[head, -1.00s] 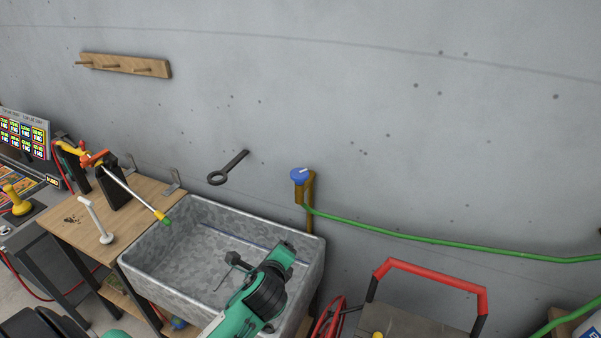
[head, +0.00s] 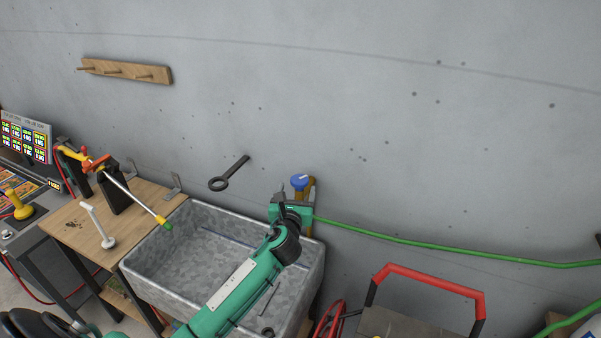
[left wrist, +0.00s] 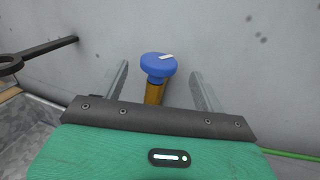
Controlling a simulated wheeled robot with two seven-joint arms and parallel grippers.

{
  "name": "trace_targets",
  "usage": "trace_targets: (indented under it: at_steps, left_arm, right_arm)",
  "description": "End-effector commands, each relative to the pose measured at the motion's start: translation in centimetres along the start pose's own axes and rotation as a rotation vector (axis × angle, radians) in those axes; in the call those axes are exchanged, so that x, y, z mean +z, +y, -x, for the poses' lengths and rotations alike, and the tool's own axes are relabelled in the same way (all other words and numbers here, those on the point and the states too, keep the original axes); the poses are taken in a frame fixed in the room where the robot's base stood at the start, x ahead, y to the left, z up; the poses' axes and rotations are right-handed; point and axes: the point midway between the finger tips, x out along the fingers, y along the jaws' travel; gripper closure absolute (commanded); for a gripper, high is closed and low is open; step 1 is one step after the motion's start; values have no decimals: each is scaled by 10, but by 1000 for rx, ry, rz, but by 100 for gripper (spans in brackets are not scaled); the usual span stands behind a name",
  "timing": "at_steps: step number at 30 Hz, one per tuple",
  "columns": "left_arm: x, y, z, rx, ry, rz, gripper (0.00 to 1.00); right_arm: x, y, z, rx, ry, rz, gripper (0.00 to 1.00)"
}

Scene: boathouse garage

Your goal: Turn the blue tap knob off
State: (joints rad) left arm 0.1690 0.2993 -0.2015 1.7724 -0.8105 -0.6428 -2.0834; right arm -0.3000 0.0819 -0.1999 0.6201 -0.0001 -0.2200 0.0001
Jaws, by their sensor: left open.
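The blue tap knob (head: 299,181) sits on top of a brass tap (head: 309,190) against the grey wall, above the back right corner of the sink. A white mark shows on its top. In the left wrist view the knob (left wrist: 158,67) lies ahead, between the two fingers and apart from both. My left gripper (head: 292,190) is open and empty, just in front of the tap, hiding part of the brass body. It also shows in the left wrist view (left wrist: 160,85). My right gripper is not in view.
A galvanised sink (head: 312,265) stands below my left arm. A green hose (head: 420,240) runs right from the tap. A dark ring-ended tool (head: 228,174) is on the wall to the left. A red-handled thing (head: 430,280) stands at lower right.

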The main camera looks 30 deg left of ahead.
Motion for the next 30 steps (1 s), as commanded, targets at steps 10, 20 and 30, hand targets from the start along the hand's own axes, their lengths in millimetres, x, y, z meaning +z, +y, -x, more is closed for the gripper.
trace_targets:
  at_steps: [10,20,30]
  left_arm:
    - [2,0,-57,2,2,3,29]
    - [0,1,-80,2,1,2,29]
    - [0,0,-81,1,1,2,41]
  right_arm:
    - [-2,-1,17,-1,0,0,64]
    - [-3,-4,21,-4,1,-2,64]
    - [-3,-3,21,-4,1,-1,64]
